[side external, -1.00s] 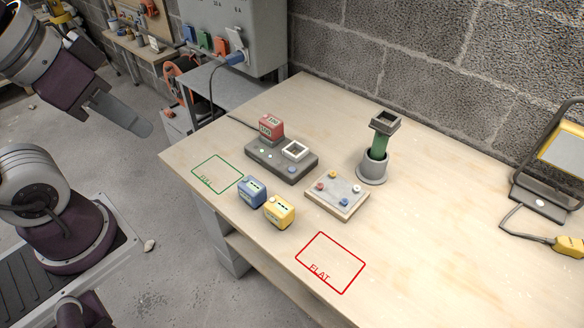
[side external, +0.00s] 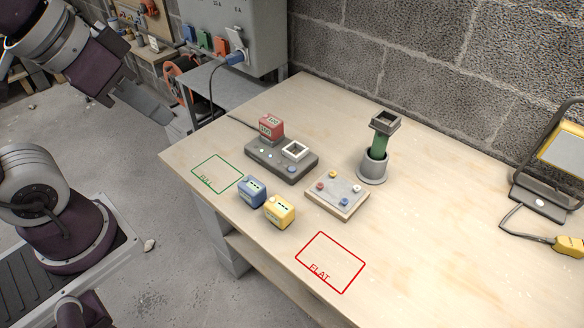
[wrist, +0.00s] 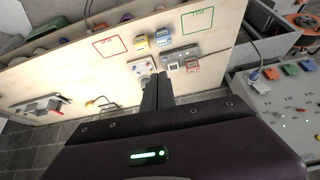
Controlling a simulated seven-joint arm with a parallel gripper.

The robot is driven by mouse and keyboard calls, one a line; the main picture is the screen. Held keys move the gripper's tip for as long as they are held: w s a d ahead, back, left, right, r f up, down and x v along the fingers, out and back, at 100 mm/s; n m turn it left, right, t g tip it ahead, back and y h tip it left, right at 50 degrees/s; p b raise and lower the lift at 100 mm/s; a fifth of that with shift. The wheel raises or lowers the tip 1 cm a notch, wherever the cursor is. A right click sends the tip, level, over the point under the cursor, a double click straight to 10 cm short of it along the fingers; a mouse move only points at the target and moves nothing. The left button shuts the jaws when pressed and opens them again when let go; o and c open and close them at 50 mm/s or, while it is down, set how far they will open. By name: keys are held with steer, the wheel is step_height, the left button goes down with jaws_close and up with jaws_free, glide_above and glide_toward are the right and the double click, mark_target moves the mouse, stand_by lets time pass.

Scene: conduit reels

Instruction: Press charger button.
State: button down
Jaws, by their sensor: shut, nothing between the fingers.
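The charger (side external: 280,172) is a dark grey box on the wooden bench. A red battery (side external: 270,127) stands in its left slot, and an empty white-framed slot (side external: 295,150) is beside it. A small pale blue button (side external: 291,169) is on its front right, and a small light (side external: 263,153) is on its front left. The charger also shows in the wrist view (wrist: 192,51). My gripper (side external: 168,118) is shut and empty, in the air left of the bench and apart from the charger. Its fingers show in the wrist view (wrist: 157,88).
Blue (side external: 252,191) and yellow (side external: 280,211) batteries stand in front of the charger. A board with several coloured knobs (side external: 337,195) and a grey cup holding a green post (side external: 374,165) are to the right. Green FULL (side external: 217,174) and red FLAT (side external: 331,263) outlines mark the bench.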

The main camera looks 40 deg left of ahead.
steer(key=w+f+m, duration=0.1)
steer(key=w+f, duration=0.1)
steer(key=w, duration=0.6)
steer(key=m+t+y, duration=0.1)
steer(key=m+t, duration=0.2)
steer(key=m, duration=0.4)
glide_above(292, 170)
step_height(292, 170, down, 18)
steer(key=f, duration=0.1)
steer(key=shift+s+a+r+n, duration=0.1)
steer(key=shift+s+r+n, duration=0.15)
steer(key=shift+s+n, duration=0.1)
steer(key=shift+f, duration=4.4)
steer(key=shift+f, duration=0.1)
steer(key=shift+f, duration=0.3)
